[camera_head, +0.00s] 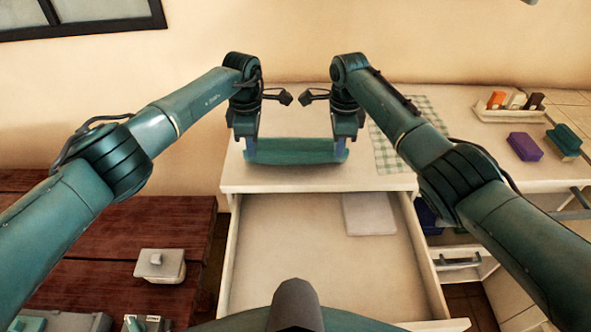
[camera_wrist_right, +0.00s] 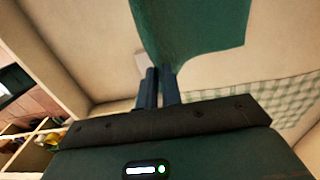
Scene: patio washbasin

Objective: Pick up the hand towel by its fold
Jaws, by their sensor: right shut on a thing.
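The hand towel (camera_head: 295,151) is a dark green cloth stretched in a band between my two grippers, over the front part of the white counter. My right gripper (camera_head: 341,152) is at its right end. In the right wrist view the towel (camera_wrist_right: 190,30) fans out from the tips of my right gripper (camera_wrist_right: 162,76), which is shut on it. My left gripper (camera_head: 250,152) is at the towel's left end; its fingertips are too small to show how they sit on the cloth. Whether the towel touches the counter is unclear.
Below the counter (camera_head: 232,178) an open drawer (camera_head: 290,240) holds a flat white thing (camera_head: 369,214). A checked cloth (camera_head: 400,150) lies right of my right gripper.

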